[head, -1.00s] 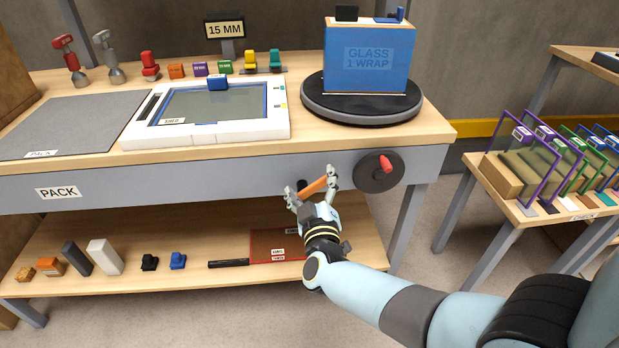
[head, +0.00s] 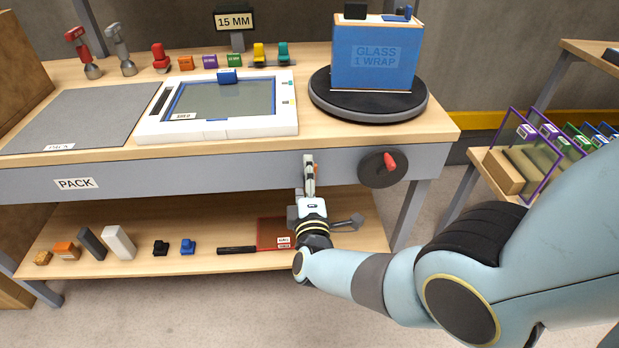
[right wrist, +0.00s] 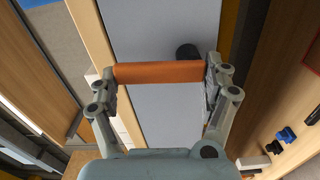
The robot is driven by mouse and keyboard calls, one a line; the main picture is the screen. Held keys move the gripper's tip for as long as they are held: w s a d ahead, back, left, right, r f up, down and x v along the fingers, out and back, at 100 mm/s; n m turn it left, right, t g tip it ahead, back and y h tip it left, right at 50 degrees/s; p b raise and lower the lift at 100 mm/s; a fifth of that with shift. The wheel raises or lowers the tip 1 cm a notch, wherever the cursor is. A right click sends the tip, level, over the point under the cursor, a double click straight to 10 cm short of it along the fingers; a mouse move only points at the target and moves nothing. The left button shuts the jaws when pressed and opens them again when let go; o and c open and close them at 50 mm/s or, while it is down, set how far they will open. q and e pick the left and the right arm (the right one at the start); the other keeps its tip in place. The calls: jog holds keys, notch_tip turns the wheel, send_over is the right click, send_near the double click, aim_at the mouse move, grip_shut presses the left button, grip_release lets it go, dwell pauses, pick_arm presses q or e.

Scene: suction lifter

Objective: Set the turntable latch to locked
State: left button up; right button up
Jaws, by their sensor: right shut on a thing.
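The turntable (head: 368,108) is a black round disc on the bench top, carrying a blue box marked GLASS 1 WRAP. Behind the bar, a dark round stub (right wrist: 187,51) shows against the grey bench front. In the head view my right gripper (head: 309,160) is at the bench front below the turntable, its fingers one behind the other. Only a sliver of orange shows beside them. No lock marking is readable. My left gripper is out of view.
A dark disc with a red knob (head: 383,170) is on the bench front, close right of my gripper. The lower shelf (head: 200,210) below holds several small parts and a red tray (head: 272,232). A side rack with framed panels stands at right.

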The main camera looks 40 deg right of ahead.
jog(key=shift+w+a+f+n, duration=0.1)
jog(key=shift+a+n, duration=0.05)
jog(key=shift+n, duration=0.45)
jog(key=o, duration=1.6)
jog(key=v, duration=1.2)
